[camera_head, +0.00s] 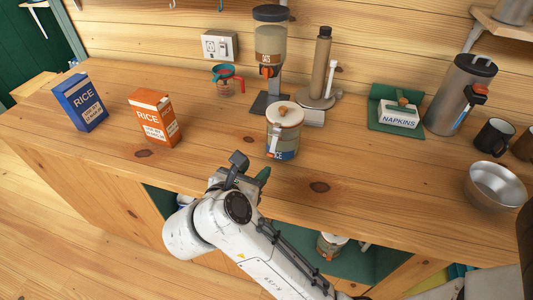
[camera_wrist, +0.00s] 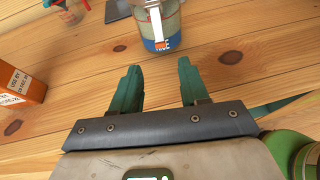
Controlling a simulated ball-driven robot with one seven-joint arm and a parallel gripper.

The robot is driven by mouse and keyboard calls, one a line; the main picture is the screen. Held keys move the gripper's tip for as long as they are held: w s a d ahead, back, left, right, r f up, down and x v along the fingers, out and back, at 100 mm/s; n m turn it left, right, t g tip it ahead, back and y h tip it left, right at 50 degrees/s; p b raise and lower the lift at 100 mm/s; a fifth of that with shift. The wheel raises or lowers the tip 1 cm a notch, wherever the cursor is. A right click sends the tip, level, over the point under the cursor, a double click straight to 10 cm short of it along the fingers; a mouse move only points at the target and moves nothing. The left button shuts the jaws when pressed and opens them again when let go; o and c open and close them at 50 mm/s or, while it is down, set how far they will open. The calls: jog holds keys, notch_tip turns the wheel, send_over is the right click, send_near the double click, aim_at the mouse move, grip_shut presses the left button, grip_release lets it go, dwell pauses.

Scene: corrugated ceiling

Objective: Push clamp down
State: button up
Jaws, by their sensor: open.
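A glass jar (camera_head: 283,137) with a pale wooden lid (camera_head: 286,113) and a blue label stands upright on the wooden counter. In the wrist view the jar (camera_wrist: 172,24) is at the top, with its lid out of frame. A pale metal strip, apparently the clamp (camera_wrist: 156,25), runs down the jar's near side; whether it is latched I cannot tell. My gripper (camera_wrist: 160,68) has two green fingers, apart and empty. They point toward the jar without touching it. In the head view my gripper (camera_head: 254,172) is at the counter's front edge, just in front of the jar.
An orange rice box (camera_head: 155,118) and a blue rice box (camera_head: 80,101) stand left. A dispenser (camera_head: 270,45) and a paper towel holder (camera_head: 319,70) are behind the jar. A napkin holder (camera_head: 398,115), a steel jug (camera_head: 460,95) and a bowl (camera_head: 495,186) stand right. Counter around the jar's front is clear.

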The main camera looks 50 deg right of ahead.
aim_at(270, 155)
jog(key=p+x, duration=0.1)
jog(key=x, duration=0.7)
jog(key=shift+d, duration=0.1)
jog(key=shift+c, duration=0.3)
grip_shut()
